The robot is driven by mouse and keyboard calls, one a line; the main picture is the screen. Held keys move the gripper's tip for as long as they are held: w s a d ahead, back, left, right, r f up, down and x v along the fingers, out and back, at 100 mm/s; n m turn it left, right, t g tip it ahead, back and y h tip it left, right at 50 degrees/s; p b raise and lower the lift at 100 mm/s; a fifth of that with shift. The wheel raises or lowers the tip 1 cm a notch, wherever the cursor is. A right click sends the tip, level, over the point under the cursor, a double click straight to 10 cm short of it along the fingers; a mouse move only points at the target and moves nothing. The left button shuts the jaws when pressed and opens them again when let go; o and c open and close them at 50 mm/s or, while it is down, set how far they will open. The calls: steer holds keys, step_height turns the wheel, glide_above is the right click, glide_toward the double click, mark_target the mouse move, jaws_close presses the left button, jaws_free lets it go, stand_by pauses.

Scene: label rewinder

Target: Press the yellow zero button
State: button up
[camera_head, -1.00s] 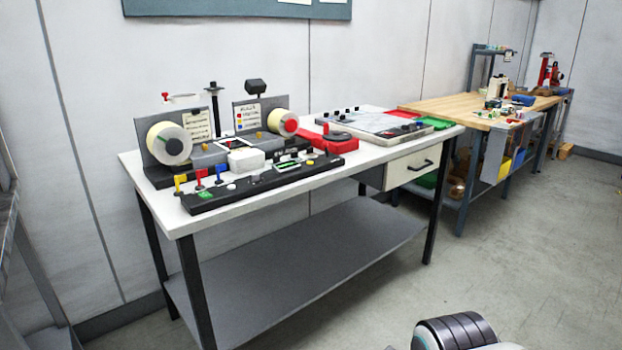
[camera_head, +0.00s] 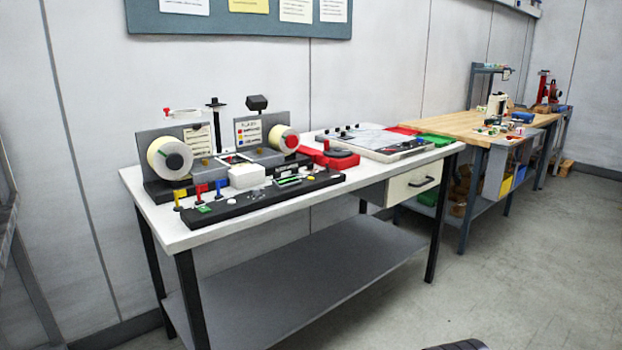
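The label rewinder (camera_head: 215,155) stands on a white-topped workbench, with a label roll (camera_head: 170,157) at its left and a smaller roll (camera_head: 284,139) at its right. A long black control strip (camera_head: 262,199) lies along the bench's front edge. At its left end stand upright yellow (camera_head: 178,199), red (camera_head: 200,192) and blue (camera_head: 219,187) pieces. A small pale yellowish spot (camera_head: 310,178) shows near the strip's right end. Which yellow part is the zero button is too small to tell. My gripper is not in view.
A red device (camera_head: 330,157) and a grey flat unit (camera_head: 375,142) occupy the bench's right half. A drawer (camera_head: 411,183) hangs below. A wooden-topped bench (camera_head: 450,124) stands farther right. The floor (camera_head: 500,270) in front is clear.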

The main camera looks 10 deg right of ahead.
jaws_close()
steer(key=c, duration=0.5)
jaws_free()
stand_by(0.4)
